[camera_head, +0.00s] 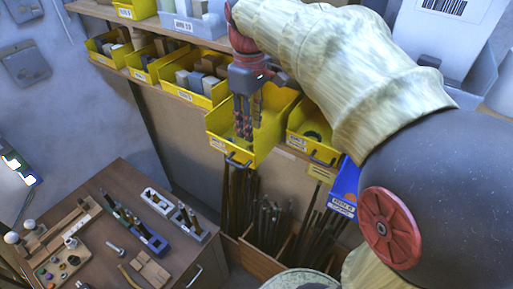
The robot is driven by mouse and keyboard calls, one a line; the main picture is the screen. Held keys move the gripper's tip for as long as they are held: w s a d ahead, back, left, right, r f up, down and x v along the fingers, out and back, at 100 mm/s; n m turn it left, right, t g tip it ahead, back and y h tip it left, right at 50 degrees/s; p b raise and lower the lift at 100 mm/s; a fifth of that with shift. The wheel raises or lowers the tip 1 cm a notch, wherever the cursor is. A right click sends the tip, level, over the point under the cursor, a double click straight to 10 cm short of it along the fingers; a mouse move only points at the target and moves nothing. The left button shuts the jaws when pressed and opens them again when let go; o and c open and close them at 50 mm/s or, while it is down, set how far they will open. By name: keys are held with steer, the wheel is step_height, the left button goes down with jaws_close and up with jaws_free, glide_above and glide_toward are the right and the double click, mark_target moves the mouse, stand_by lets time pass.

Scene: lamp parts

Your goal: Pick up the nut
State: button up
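My gripper (247,122) points down into a pulled-out yellow bin (273,139) at the centre. Its dark fingers hang in parallel, inside or just above the bin. I cannot tell how far apart the fingertips are or whether anything is between them. I cannot make out a nut for certain; the bin floor under my fingers is partly hidden. A dark round piece (312,135) lies in the yellow bin to the right (298,119), too small to identify. Small round parts (62,262) sit on a wooden block on the table at lower left.
A shelf with several yellow bins (192,96) runs along the back. A brown table (120,185) at lower left holds tool racks and wooden pieces. Dark rods (240,205) stand in a wooden box below the bin. A blue box (345,190) is right of them.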

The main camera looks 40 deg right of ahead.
steer(key=shift+a+f, duration=0.25)
steer(key=shift+f, duration=0.25)
steer(key=shift+d+f, duration=0.2)
steer(key=shift+f, duration=0.15)
step_height(320, 180, down, 4)
steer(key=shift+s+a+f+p, duration=0.1)
steer(key=shift+f+p, duration=0.05)
steer(key=shift+p, duration=0.6)
steer(key=shift+f, duration=0.2)
steer(key=shift+c, duration=1.1)
steer(key=c, duration=0.6)
steer(key=shift+o, duration=0.2)
